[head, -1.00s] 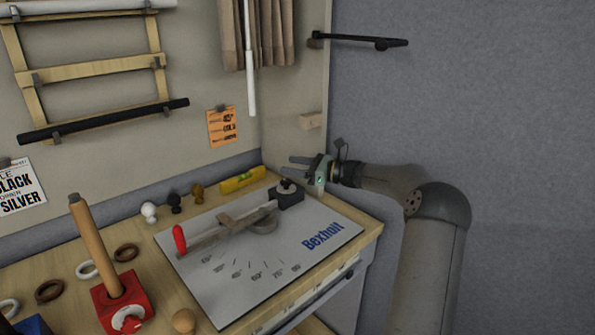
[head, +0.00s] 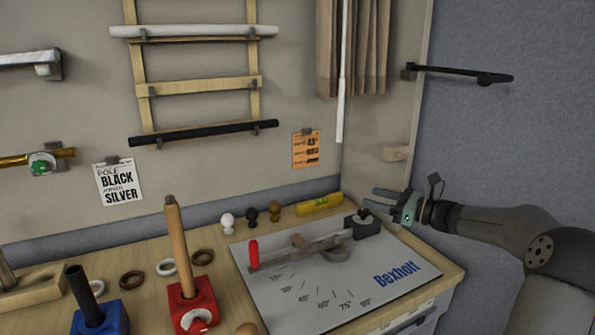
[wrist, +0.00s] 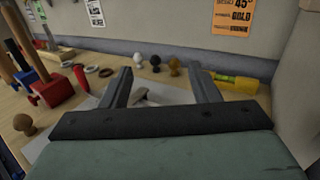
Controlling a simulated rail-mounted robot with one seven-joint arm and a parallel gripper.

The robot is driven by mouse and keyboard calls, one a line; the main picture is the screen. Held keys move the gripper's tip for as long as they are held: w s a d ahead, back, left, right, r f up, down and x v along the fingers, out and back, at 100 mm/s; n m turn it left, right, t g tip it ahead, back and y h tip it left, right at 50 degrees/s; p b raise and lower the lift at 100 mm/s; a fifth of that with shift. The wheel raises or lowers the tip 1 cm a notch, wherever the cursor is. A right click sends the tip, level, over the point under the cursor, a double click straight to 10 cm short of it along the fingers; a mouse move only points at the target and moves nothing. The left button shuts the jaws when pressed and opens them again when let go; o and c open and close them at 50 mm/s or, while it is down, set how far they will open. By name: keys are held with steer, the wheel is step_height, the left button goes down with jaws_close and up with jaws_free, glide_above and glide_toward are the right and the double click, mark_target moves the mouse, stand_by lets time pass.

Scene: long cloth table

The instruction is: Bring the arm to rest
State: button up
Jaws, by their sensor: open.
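My gripper (head: 383,200) is at the right of the head view, beyond the right end of the white Bexholt board (head: 398,292). Its fingers point left, toward the back of the workbench. In the wrist view its two fingers (wrist: 164,90) stand apart with nothing held between them. The arm reaches in from the right edge of the head view, in front of the grey wall. The grey angle gauge (head: 318,255) with a red handle lies on the board, and part of it shows between the fingers in the wrist view.
A yellow level (head: 320,203) and white, black and brown knobs (head: 251,214) stand along the back. A red block with a wooden rod (head: 193,303) and a blue block (head: 100,322) stand at the front left. A black wall bracket (head: 460,73) juts out above my gripper.

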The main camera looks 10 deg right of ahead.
steer(key=s+a+f+n+g+h+p, duration=0.1)
steer(key=s+a+f+n+g+h, duration=0.15)
steer(key=s+a+n+g, duration=0.55)
steer(key=s+a+f+n+g+h, duration=0.1)
steer(key=s+a+f+n, duration=0.2)
steer(key=a, duration=0.9)
steer(key=s+f+n+g+h+p, duration=0.1)
steer(key=s+n+h, duration=0.3)
steer(key=s+n, duration=0.4)
steer(key=s+f+n+g+h+p, duration=0.1)
steer(key=s+f+n+h, duration=0.3)
steer(key=s, duration=1.5)
steer(key=n+g+h, duration=0.1)
steer(key=n, duration=0.3)
steer(key=shift+a+f, duration=0.35)
steer(key=shift+a, duration=0.05)
